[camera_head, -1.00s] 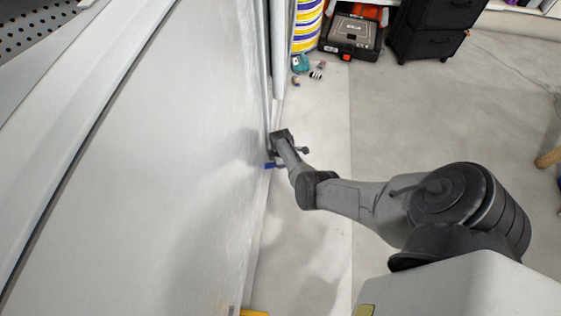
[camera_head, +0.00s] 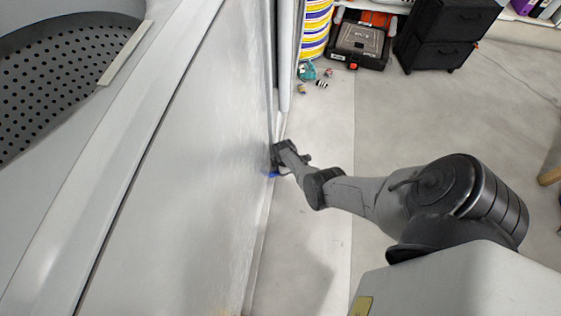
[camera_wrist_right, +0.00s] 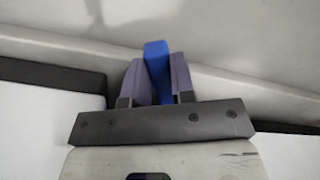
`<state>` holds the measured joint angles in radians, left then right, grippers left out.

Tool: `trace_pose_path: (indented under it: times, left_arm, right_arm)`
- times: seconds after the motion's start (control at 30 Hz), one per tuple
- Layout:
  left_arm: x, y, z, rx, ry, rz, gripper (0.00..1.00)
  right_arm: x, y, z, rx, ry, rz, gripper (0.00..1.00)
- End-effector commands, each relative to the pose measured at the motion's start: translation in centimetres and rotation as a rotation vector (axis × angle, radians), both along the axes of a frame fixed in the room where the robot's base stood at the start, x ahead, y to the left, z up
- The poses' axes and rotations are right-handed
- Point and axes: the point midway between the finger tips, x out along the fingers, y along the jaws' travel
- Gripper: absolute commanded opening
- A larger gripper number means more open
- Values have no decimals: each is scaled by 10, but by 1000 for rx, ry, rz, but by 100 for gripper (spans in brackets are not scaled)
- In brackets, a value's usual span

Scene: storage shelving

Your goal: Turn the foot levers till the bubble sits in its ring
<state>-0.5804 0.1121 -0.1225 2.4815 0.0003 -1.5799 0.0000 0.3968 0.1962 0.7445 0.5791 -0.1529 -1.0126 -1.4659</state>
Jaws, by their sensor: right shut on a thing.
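A blue lever (camera_head: 272,174) sticks out at the foot of the tall white panel (camera_head: 200,160) in the head view. My right gripper (camera_head: 276,160) is down beside the panel's lower edge at this lever. In the right wrist view the blue lever (camera_wrist_right: 157,68) stands between the two fingers of my right gripper (camera_wrist_right: 158,80), which are shut on it. Its far end reaches past the fingertips. The bubble and its ring are not in view. My left gripper is not in view.
A black toolbox (camera_head: 358,44) and a black drawer cabinet (camera_head: 443,35) stand at the back. A striped yellow, white and blue drum (camera_head: 315,30) is beside them. Small items (camera_head: 308,72) lie on the floor before it. The floor to the right is largely clear.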

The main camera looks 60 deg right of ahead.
Motion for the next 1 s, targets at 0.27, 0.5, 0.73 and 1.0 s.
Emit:
trace_pose_path:
  times: [0.27,0.5,0.73,1.0]
  left_arm:
    - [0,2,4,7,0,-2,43]
    - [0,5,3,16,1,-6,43]
    - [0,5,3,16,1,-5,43]
    - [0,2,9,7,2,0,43]
  right_arm:
    - [-3,-2,1,-6,-6,1,0]
    - [-3,-2,1,-6,-6,1,34]
    - [-3,-1,1,-5,-5,1,49]
    - [-3,-1,7,-5,-4,1,49]
